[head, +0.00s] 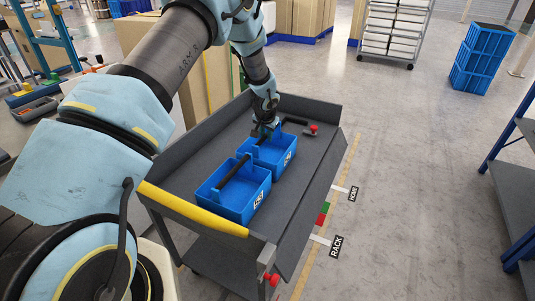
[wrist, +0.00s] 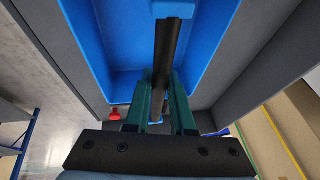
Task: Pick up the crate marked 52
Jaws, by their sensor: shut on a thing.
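Two blue open-topped crates with dark bar handles stand on a grey cart. The near crate (head: 243,207) has a white label on its right side, and the far crate (head: 279,157) has one too. Both labels are too small to read surely, so I cannot tell which is 52. My gripper (head: 265,131) is at the far crate's handle. In the wrist view, the green fingers of my gripper (wrist: 160,108) are shut on the dark handle (wrist: 164,62), with the blue crate (wrist: 205,62) around it. The handle is partly hidden by my fingers.
The cart (head: 318,170) has raised grey sides and a yellow front edge (head: 192,209). A red knob (head: 312,129) lies beyond the far crate. Cardboard boxes (head: 205,85) stand behind the cart. Blue stacked crates (head: 482,57) and a rack (head: 510,185) stand right. Floor between is clear.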

